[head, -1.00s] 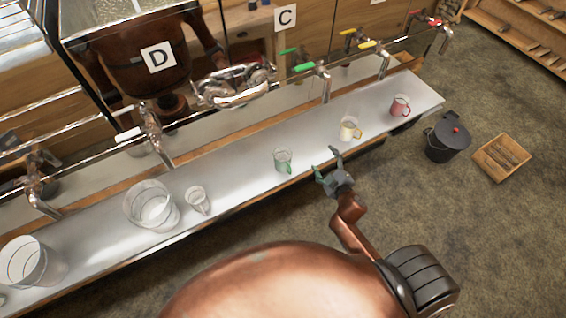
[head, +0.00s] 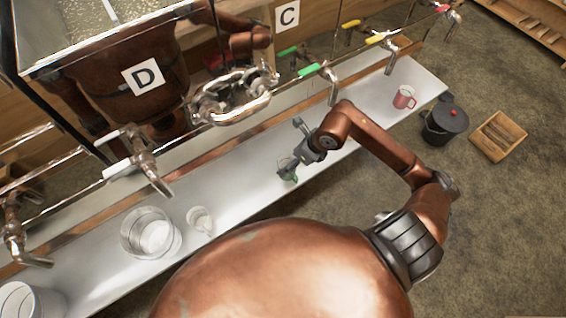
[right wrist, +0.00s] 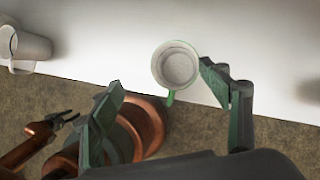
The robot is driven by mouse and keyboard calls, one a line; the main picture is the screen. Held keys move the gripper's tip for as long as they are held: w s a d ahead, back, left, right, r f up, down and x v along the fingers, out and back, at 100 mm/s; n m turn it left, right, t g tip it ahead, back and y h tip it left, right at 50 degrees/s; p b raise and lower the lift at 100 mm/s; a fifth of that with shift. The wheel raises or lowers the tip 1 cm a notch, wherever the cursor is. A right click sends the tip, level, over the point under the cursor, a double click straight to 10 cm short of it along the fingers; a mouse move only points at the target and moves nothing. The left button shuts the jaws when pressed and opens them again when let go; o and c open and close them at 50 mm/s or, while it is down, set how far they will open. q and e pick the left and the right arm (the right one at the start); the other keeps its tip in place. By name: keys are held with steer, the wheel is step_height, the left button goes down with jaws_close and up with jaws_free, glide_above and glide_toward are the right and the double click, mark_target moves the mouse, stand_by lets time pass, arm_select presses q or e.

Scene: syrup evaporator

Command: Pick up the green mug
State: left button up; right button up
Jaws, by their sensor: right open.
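The green mug (head: 286,165) stands on the metal counter near its front edge, partly covered by my right gripper (head: 297,150) in the head view. In the right wrist view the mug (right wrist: 177,66) shows from above, pale inside, its green handle pointing toward the gripper. My right gripper (right wrist: 170,100) is open. The mug is ahead of the fingertips, closer to the right-hand finger; whether that finger touches it I cannot tell. What looks like my left gripper (right wrist: 65,121) shows small at the left of the wrist view, its jaws unclear.
A clear cup (head: 200,220) and a glass bucket (head: 150,233) stand left along the counter (head: 245,200). A red mug (head: 404,97) stands at its far right. Taps (head: 327,80) overhang the counter. A black bucket (head: 445,123) and a wooden crate (head: 498,136) are on the floor.

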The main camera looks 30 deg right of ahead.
steer(key=shift+h, duration=0.5)
steer(key=f, duration=0.2)
steer(key=w+f, duration=0.1)
steer(key=f, duration=0.1)
steer(key=w+f, duration=0.1)
steer(key=f, duration=0.1)
steer(key=shift+d+f, duration=0.35)
steer(key=shift+w+a+f, duration=0.1)
steer(key=shift+w+f, duration=0.05)
steer(key=shift+f, duration=0.25)
arm_select(q)
steer(key=shift+s, duration=0.3)
arm_select(e)
steer(key=c, duration=1.4)
steer(key=shift+o, duration=0.2)
